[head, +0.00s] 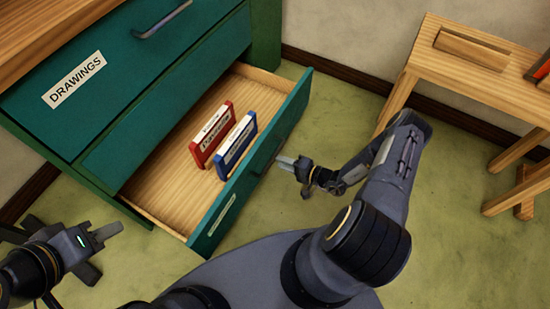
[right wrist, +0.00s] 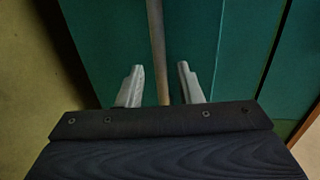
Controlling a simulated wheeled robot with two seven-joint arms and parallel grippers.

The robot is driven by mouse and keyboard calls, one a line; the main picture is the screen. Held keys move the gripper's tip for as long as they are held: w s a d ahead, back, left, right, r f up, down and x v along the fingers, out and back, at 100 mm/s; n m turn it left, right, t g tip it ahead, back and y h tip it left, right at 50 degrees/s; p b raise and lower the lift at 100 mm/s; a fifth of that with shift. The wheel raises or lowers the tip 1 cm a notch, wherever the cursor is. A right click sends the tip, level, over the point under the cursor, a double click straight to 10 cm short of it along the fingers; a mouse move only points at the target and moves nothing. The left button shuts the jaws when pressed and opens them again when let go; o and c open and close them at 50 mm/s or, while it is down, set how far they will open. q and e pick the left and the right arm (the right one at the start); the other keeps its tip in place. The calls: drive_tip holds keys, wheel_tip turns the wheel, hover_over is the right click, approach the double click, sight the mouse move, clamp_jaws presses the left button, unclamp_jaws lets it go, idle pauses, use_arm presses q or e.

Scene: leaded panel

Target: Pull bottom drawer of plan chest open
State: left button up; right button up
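The green plan chest (head: 125,85) stands at the upper left in the head view. Its bottom drawer (head: 290,112) is pulled well out, showing its pale wood inside. A red box (head: 210,135) and a blue box (head: 237,146) stand upright in it. My right gripper (head: 284,162) is at the drawer's front. In the right wrist view, its two fingers (right wrist: 160,86) stand apart on either side of the bar handle (right wrist: 155,45), with a gap on each side. My left gripper (head: 112,232) is at the lower left, away from the chest; its finger gap is unclear.
A wooden bench (head: 470,75) with a wooden block (head: 470,48) on it stands at the upper right. Green floor (head: 165,268) is clear around the open drawer. An upper drawer (head: 100,75) labelled DRAWINGS is closed above it.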

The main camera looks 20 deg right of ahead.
drive_tip(key=v, duration=0.2)
drive_tip(key=shift+s+d, duration=0.2)
drive_tip(key=shift+s, duration=0.15)
drive_tip(key=shift+r, duration=0.15)
